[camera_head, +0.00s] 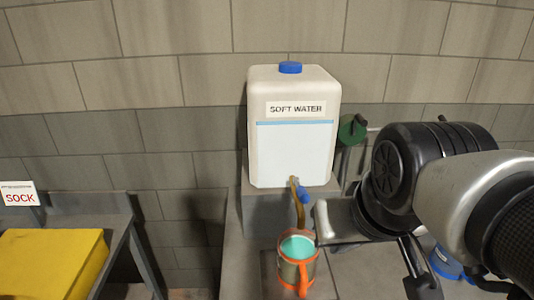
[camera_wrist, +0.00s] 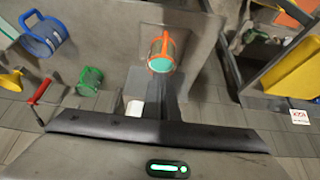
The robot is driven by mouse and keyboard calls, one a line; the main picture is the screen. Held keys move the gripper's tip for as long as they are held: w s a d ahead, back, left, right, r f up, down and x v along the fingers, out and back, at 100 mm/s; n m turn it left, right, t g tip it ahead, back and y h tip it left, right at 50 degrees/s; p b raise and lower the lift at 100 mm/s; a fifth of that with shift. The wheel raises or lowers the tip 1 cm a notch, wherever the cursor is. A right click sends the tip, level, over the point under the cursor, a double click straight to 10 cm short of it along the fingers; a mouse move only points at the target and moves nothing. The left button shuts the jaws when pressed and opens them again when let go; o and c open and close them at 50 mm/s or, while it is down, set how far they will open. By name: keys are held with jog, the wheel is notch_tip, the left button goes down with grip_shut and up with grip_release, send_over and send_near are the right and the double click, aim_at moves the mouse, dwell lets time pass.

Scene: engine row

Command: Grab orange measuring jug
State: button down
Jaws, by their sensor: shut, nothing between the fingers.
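The orange measuring jug (camera_head: 298,262) stands upright on the grey bench under the tap of a white tank. It has an orange rim and handle, a grey see-through body and teal inside. In the wrist view the jug (camera_wrist: 161,52) is at the upper middle, beyond my fingers. My gripper (camera_wrist: 172,92) is shut and empty, pointing towards the jug. In the head view my silver hand is just right of the jug, near its rim. I cannot tell whether the fingers touch it.
The tank (camera_head: 292,150) labelled SOFT WATER stands behind the jug, with its brass tap (camera_head: 299,204) above. A blue jug (camera_wrist: 45,36), a green jug (camera_wrist: 89,80) and a red-handled tool (camera_wrist: 40,91) are off to one side. A yellow object (camera_head: 52,263) sits on a separate table.

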aim_at(296, 264)
jog(key=c, duration=2.5)
grip_release()
jog(key=o, duration=0.3)
jog(key=shift+w+f, duration=0.1)
jog(key=o, duration=1.5)
jog(key=w+a+f+m+g+h+b, duration=0.1)
jog(key=w+f+m+b, duration=0.1)
jog(key=w+f, duration=0.6)
jog(key=shift+m+b, duration=0.3)
jog(key=shift+b, duration=0.3)
jog(key=o, duration=0.7)
jog(key=w+a+f+m+b, duration=0.1)
jog(key=w+a+f+b, duration=0.1)
jog(key=w+f, duration=0.4)
notch_tip(296, 264, down, 2)
jog(key=shift+a+f+m+g+h, duration=0.15)
jog(key=shift+a+m+g+h, duration=0.2)
jog(key=shift+a, duration=0.45)
jog(key=shift+w+b+x, duration=0.15)
jog(key=shift+b+x, duration=0.15)
jog(key=shift+x, duration=4.15)
jog(key=shift+w+b+x, duration=0.2)
jog(key=shift+b+x, duration=0.05)
jog(key=shift+x, duration=4.2)
